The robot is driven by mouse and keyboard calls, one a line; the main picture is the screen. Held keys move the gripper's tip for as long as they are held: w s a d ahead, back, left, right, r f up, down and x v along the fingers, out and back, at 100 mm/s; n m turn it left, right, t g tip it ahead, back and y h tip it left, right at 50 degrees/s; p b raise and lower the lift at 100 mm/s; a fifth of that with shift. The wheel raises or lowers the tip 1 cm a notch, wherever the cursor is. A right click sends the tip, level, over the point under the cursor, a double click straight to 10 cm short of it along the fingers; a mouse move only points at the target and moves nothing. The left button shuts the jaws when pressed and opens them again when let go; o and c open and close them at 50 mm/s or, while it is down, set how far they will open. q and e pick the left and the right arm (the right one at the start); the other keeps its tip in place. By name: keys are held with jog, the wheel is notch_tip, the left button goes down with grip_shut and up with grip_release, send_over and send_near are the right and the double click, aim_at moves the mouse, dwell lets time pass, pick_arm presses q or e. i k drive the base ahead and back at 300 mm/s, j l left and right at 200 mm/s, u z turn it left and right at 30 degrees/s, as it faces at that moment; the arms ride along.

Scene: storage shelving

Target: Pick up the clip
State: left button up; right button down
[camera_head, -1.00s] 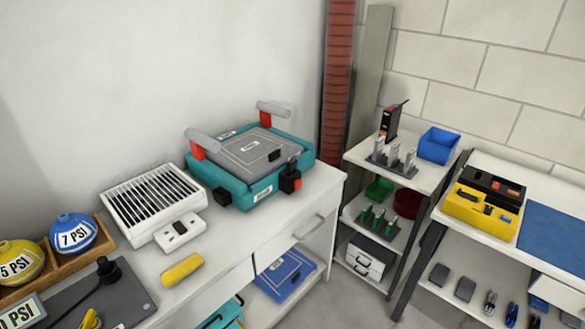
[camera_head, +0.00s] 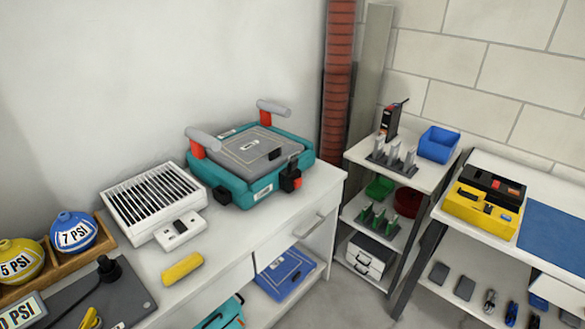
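I cannot tell for certain which thing is the clip. Several grey upright pieces that look like clips (camera_head: 394,155) stand in a dark holder on the top of the small shelf rack (camera_head: 425,174). Several green-topped pieces of similar shape (camera_head: 378,221) stand on the level below. Neither of my grippers is in view.
A white bench (camera_head: 222,246) holds a teal machine (camera_head: 238,192), a white grilled box (camera_head: 152,202), a yellow block (camera_head: 183,268) and two PSI spheres. A blue bin (camera_head: 438,144) stands beside the grey pieces. A table with a yellow case (camera_head: 480,214) is at right.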

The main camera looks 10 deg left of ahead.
aim_at(292, 163)
jog(key=i+l, duration=0.35)
jog(key=i, duration=0.2)
jog(key=i+l+u, duration=0.15)
jog(key=u, duration=0.3)
jog(key=i+l+u, duration=0.15)
jog(key=u, duration=0.35)
